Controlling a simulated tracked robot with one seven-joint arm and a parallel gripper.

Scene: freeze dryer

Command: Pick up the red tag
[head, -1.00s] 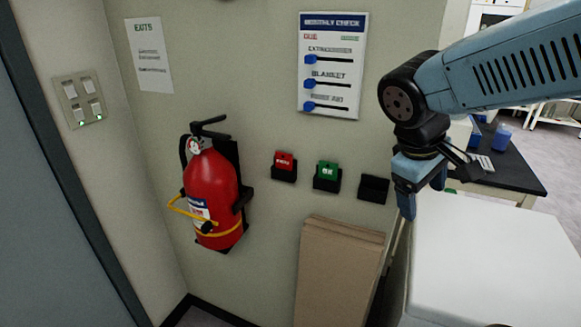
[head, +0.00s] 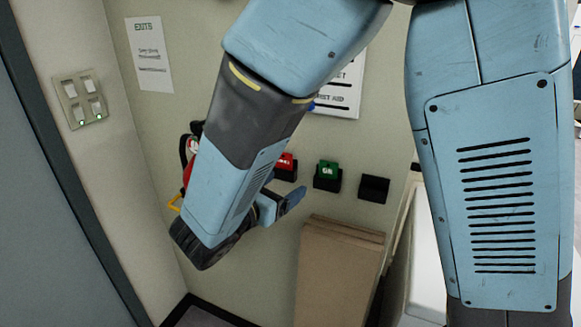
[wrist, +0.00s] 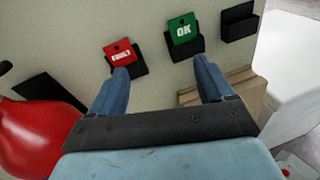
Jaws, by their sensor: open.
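The red tag (head: 286,161) sits in a small black wall holder, partly hidden behind my arm in the head view. In the wrist view the red tag (wrist: 119,53) shows whole, with a small hole near its top and a white label. My gripper (wrist: 162,75) is open, with its two blue fingers apart and nothing seen between them. In the wrist view the left fingertip overlaps the lower edge of the red tag's holder; I cannot tell whether they touch. The right fingertip lies below the green tag's holder. In the head view my gripper (head: 290,200) is mostly hidden by the arm.
A green OK tag (wrist: 183,31) stands in a holder right of the red one, then an empty black holder (wrist: 240,22). A red extinguisher (wrist: 40,135) hangs at the left. Cardboard panels (head: 338,265) lean below the holders, beside a white appliance (head: 428,275).

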